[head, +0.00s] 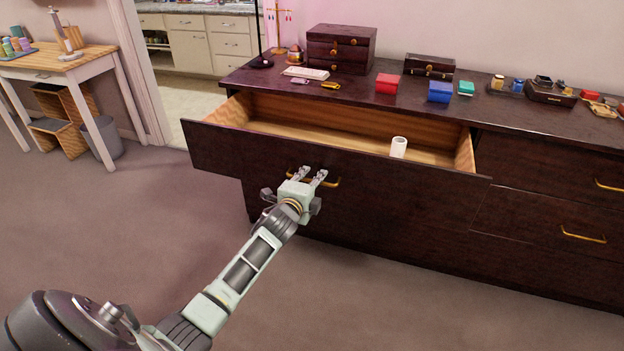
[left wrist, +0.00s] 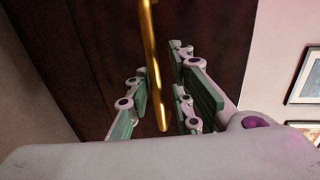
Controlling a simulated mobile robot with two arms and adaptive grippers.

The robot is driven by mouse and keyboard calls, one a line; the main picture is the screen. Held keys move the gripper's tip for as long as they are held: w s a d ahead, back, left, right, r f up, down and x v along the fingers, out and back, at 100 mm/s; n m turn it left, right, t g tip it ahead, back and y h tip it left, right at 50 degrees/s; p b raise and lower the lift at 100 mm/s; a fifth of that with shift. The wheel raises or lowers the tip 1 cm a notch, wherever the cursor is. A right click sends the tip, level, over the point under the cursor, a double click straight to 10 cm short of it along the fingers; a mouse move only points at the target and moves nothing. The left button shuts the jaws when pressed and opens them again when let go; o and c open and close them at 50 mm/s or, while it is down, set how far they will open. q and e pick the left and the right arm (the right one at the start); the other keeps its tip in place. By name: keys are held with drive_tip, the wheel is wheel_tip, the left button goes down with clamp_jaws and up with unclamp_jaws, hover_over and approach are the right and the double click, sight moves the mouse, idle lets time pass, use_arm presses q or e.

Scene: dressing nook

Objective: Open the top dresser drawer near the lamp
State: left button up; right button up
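The top left drawer (head: 225,150) of the dark wood dresser (head: 545,155) is pulled well out, its pale wooden inside showing. A small white cylinder (head: 398,147) stands in it at the right. The drawer's gold handle (head: 330,183) is on its front and also shows in the left wrist view (left wrist: 154,60). My left gripper (head: 308,173) is at the handle's left part. In the left wrist view its fingers (left wrist: 165,100) lie on both sides of the handle, with gaps. A thin black pole (head: 257,28), perhaps the lamp's, rises from the dresser top. My right gripper is not in view.
A wooden jewelry box (head: 341,47), a red box (head: 387,83), a blue box (head: 439,91) and several small items stand on the dresser top. A white-legged table (head: 60,62) and a grey bin (head: 104,137) are at left. Carpet before the dresser is clear.

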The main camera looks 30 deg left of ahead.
use_arm(q)
drive_tip(key=shift+o, duration=0.3)
drive_tip(key=shift+f, duration=0.15)
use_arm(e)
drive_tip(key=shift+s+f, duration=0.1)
use_arm(q)
drive_tip(key=shift+s, duration=0.2)
drive_tip(key=v, duration=1.1)
drive_tip(key=shift+s+r, duration=0.25)
drive_tip(key=shift+s, duration=0.05)
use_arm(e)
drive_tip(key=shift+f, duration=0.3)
